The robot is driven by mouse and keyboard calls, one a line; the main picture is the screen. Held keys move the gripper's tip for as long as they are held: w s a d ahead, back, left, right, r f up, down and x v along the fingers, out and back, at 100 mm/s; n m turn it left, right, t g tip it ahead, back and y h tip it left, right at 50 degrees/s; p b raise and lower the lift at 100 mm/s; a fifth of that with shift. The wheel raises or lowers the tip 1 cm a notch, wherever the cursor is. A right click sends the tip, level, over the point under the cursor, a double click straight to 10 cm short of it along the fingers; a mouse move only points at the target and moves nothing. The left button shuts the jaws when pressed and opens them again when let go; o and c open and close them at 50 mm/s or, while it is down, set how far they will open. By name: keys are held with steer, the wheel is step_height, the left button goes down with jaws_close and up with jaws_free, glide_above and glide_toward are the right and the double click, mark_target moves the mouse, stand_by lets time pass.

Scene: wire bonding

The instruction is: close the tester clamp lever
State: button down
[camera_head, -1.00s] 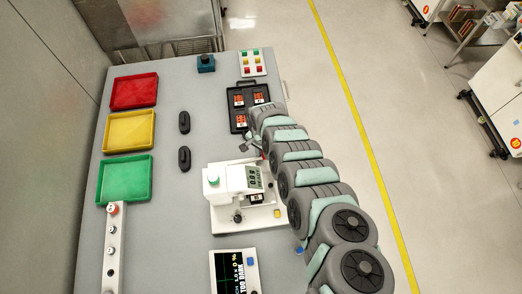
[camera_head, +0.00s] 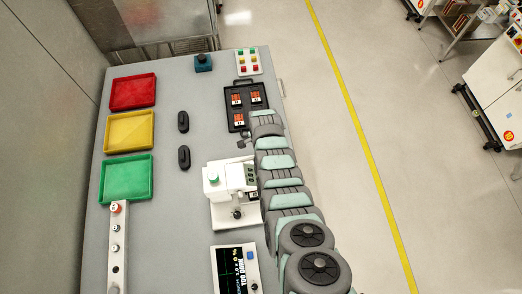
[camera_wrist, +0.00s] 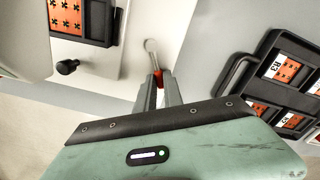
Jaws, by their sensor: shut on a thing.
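The white tester (camera_head: 222,205) stands on the grey bench in the head view, its right side hidden behind my arm. It also shows at the upper left of the wrist view (camera_wrist: 112,25), with an orange chip (camera_wrist: 66,14) in a black socket. The clamp lever (camera_wrist: 151,48) shows in the wrist view as a thin pale rod with a red end between my fingers. My gripper (camera_wrist: 159,88) is shut on this red end. In the head view my arm hides the lever's red end. I cannot tell the lever's exact angle.
A black case (camera_head: 229,101) with several orange chips lies behind the tester, close to my arm. A black knob (camera_wrist: 67,67) sticks out beside the socket. Red, yellow and green trays (camera_head: 103,181) stand at the left. A screen unit (camera_head: 252,285) stands in front.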

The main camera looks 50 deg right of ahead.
steer(key=shift+s+a+m, duration=0.15)
steer(key=shift+s+m, duration=0.2)
steer(key=shift+m, duration=0.55)
steer(key=c, duration=1.5)
jaws_free()
steer(key=shift+o, duration=0.2)
